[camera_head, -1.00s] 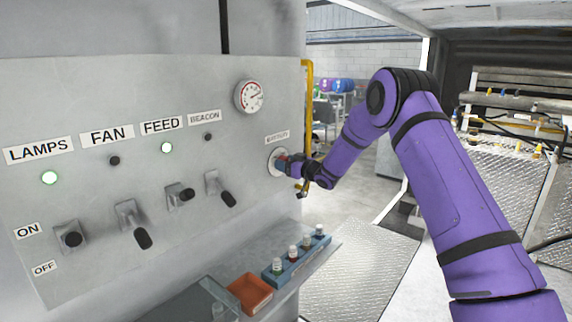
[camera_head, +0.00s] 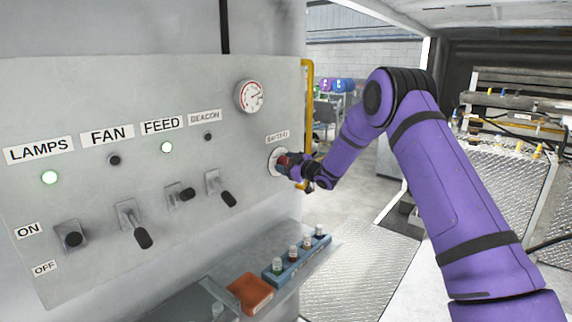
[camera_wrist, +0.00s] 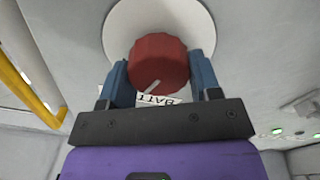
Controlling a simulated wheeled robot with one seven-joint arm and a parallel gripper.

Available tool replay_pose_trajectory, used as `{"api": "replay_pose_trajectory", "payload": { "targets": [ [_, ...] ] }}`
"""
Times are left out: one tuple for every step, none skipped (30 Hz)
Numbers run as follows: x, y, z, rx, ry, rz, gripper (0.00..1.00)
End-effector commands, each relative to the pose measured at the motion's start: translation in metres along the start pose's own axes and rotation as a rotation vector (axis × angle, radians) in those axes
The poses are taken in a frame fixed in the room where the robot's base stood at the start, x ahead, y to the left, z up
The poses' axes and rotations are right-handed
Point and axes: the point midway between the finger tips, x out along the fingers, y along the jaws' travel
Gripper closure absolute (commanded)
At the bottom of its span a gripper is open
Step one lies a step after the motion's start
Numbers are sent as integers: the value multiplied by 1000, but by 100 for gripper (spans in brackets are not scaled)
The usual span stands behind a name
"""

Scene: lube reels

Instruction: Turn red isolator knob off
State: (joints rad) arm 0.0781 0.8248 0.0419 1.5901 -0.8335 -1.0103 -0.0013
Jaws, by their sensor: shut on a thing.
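The red isolator knob (camera_wrist: 160,62) sits on a round pale plate (camera_wrist: 118,22) in the wrist view. A light pointer mark shows on the knob, toward the lower left of its face. My gripper (camera_wrist: 161,78) has one blue finger on each side of the knob and is shut on it. In the head view my gripper (camera_head: 292,166) is at the plate under the BATTERY label (camera_head: 278,136), at the panel's right end. The knob (camera_head: 282,161) is mostly hidden there by the gripper. The label is partly hidden in the wrist view.
A yellow pipe (camera_head: 308,90) runs down beside the panel's right edge. Toggle switches (camera_head: 143,238) and a gauge (camera_head: 249,96) are to the left. A shelf below holds a blue rack (camera_head: 290,266) of small bottles and an orange-red block (camera_head: 250,292). The LAMPS and FEED lights glow green.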

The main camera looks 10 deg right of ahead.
Motion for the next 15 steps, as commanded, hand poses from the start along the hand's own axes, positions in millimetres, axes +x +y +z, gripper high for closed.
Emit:
{"api": "replay_pose_trajectory", "payload": {
  "targets": [
    [0, -1, 0, -44, 0, -1, 66],
    [0, -1, 0, -72, 0, -1, 66],
    [0, -1, 0, -110, 0, -1, 66],
    [0, -1, 0, -139, 0, -1, 66],
    [0, -2, 0, -167, 0, -1, 66],
    [0, -2, 0, -205, -1, -1, 66],
    [0, -2, 0, -234, -1, -1, 66],
    [0, -2, 0, -263, -1, -1, 66],
    [0, -2, 1, -301, -1, -2, 66],
    [0, -3, 1, -329, -1, -2, 66],
    [0, -3, 1, -358, -1, -2, 66],
    [0, -3, 1, -396, -1, -2, 66],
    [0, -3, 1, -424, -1, -2, 66],
    [0, -3, 1, -453, -1, -2, 66],
    [0, -3, 1, -491, -1, -2, 66]
  ]
}}
